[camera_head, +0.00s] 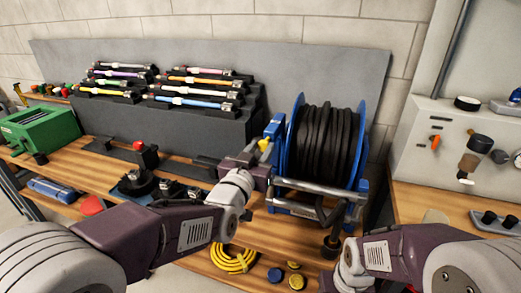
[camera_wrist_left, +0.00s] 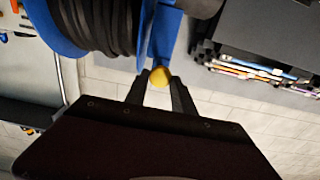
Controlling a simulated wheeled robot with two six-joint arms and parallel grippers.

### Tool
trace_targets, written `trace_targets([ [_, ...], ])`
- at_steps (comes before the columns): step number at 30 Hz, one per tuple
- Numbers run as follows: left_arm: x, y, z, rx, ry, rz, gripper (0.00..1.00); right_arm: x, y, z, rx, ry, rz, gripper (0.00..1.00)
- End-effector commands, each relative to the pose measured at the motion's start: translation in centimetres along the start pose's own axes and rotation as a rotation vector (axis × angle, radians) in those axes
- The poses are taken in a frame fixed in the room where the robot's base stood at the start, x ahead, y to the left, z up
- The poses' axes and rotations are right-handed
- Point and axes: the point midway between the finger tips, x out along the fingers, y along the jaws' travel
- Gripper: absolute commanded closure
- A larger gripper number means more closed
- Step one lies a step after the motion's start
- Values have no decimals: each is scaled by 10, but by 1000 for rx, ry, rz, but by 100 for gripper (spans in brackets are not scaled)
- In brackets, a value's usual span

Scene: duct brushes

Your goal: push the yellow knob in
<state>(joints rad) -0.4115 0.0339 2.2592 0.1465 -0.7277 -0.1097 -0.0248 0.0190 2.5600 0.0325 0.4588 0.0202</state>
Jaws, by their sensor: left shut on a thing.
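The yellow knob (camera_head: 263,144) sits on the blue frame at the left side of the hose reel (camera_head: 326,146). My left gripper (camera_head: 262,152) is at the knob in the head view. In the left wrist view, the yellow knob (camera_wrist_left: 160,76) lies between the two dark fingertips of my left gripper (camera_wrist_left: 159,82), which is shut on it. The blue reel frame (camera_wrist_left: 162,35) is just beyond the knob. My right arm (camera_head: 400,250) shows at the lower right, but its fingers cannot be made out clearly.
A rack of coloured brushes (camera_head: 190,90) stands behind on the left. A green box (camera_head: 40,130) and a red-topped device (camera_head: 144,153) are on the wooden bench. A yellow coil (camera_head: 234,260) lies below the reel. A white panel with tools (camera_head: 450,140) is at the right.

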Motion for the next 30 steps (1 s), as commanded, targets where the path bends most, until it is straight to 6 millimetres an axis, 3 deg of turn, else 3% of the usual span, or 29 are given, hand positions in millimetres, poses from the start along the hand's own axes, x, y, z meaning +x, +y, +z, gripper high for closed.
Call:
trace_targets([
  [17,0,0,0,0,-1,0,100,0,0,0,0,0,0,45],
  [24,24,0,1,0,0,-1,100,6,0,1,0,0,0,45],
  [30,24,0,-1,0,1,0,100,5,0,0,0,0,0,45],
])
